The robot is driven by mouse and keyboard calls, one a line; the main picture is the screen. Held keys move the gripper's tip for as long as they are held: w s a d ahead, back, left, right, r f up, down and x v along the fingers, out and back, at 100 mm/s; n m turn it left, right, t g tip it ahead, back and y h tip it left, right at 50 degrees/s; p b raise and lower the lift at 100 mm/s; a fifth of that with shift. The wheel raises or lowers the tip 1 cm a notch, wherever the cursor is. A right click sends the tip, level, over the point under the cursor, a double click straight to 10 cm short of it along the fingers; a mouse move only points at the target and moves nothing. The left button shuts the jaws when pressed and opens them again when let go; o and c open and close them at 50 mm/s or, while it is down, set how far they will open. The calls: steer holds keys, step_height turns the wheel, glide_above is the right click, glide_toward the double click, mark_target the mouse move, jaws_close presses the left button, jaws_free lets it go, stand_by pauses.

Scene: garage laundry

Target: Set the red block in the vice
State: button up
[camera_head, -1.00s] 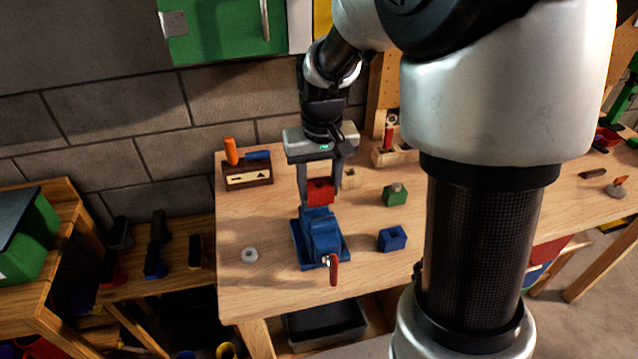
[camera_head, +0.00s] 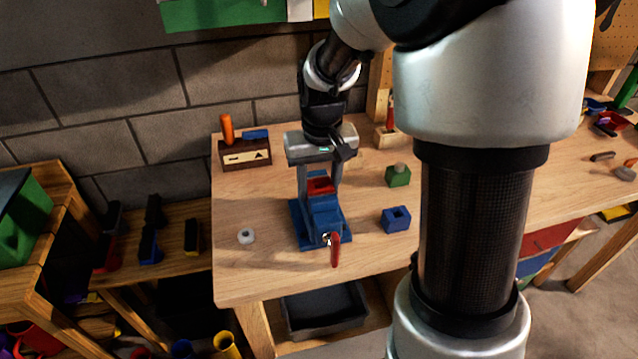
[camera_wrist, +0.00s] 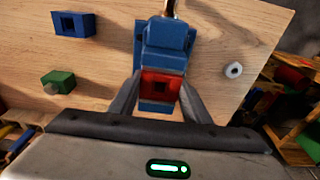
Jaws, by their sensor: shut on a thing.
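The red block (camera_head: 320,186) is at the back end of the blue vice (camera_head: 323,215), low down at its jaws. My gripper (camera_head: 319,184) points down from above and is shut on the block, one finger on each side. In the wrist view the red block (camera_wrist: 159,85) sits between the two fingers, right against the blue vice body (camera_wrist: 165,45). Whether the block rests on the vice's floor is hidden. The vice's red handle (camera_head: 335,249) hangs at the front.
A blue block with a hole (camera_head: 396,219) and a green block with a knob (camera_head: 398,176) stand right of the vice. A white ring (camera_head: 246,236) lies left. A wooden tool box (camera_head: 245,154) is at the back left. Bare tabletop lies between them.

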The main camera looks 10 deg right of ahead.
steer(key=shift+f, duration=0.25)
steer(key=o, duration=1.1)
steer(key=r, duration=0.5)
steer(key=s+r+p, duration=0.1)
steer(key=r, duration=0.5)
steer(key=s+r+p, duration=0.1)
steer(key=r, duration=0.5)
steer(key=shift+r, duration=0.15)
steer(key=s+r+t+p, duration=0.1)
steer(key=s+r+p, duration=0.1)
steer(key=s, duration=0.3)
steer(key=s+r+t+p, duration=0.1)
steer(key=s+r+p, duration=0.1)
steer(key=s, duration=0.4)
steer(key=s+r+t+p, duration=0.2)
steer(key=s, duration=0.3)
steer(key=shift+s+r+p, duration=0.2)
steer(key=shift+p, duration=0.1)
